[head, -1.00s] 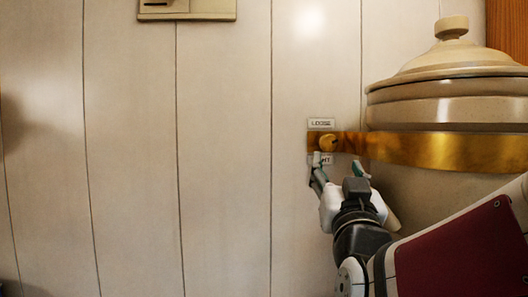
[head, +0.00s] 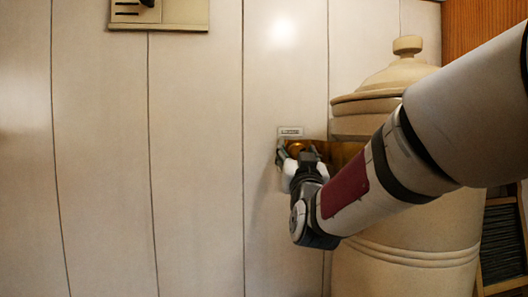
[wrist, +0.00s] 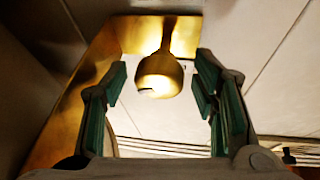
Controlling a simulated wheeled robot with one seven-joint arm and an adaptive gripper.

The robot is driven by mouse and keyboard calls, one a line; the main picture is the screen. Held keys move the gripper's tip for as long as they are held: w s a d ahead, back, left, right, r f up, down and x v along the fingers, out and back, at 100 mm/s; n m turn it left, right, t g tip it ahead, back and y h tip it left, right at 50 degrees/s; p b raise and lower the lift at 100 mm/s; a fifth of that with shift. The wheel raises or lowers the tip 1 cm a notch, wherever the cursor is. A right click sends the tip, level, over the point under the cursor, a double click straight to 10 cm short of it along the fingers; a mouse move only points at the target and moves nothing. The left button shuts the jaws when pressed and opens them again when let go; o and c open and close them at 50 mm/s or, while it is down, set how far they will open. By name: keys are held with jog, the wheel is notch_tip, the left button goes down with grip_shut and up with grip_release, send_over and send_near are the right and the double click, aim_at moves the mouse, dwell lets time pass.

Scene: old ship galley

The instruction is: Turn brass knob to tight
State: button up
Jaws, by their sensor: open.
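The brass knob (head: 296,148) sits at the left end of a brass strap (head: 341,152) by the white plank wall. A small label reading LOOSE (head: 290,132) is just above it. In the wrist view the round knob (wrist: 160,75) stands out on its stem between my gripper's green-padded fingers, with a gap on both sides. My gripper (head: 298,158) is open around the knob and not visibly touching it. The lower label is hidden behind my gripper in the head view.
A switch plate (head: 185,14) is on the wall at top left. A dark slatted rack (head: 502,240) stands at far right. The wall left of the knob is clear.

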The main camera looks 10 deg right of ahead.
jog(key=c, duration=1.2)
